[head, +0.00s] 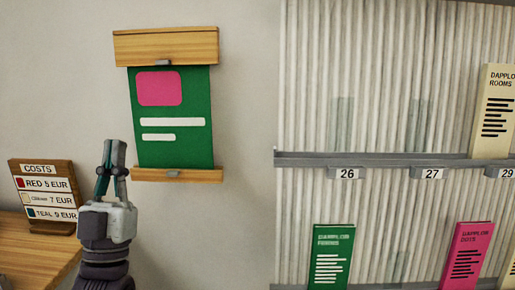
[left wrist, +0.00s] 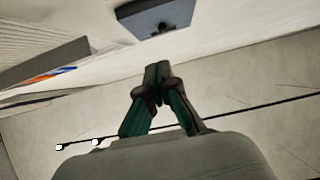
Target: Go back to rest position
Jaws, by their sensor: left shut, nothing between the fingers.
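My left gripper (head: 115,155) points upward in the head view, in front of the wall and just left of a green hanging poster. Its fingers are closed together with nothing between them. The left wrist view shows the same shut fingertips (left wrist: 157,75), with pale floor or wall surfaces around them. My right gripper is in neither view.
The green poster (head: 188,150) hangs between two wooden bars. A costs sign (head: 45,171) stands on a wooden table (head: 30,250) at left. At right, a ribbed rack has a grey ledge (head: 390,159) and several booklets, including a green one (head: 331,250) and a pink one (head: 468,250).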

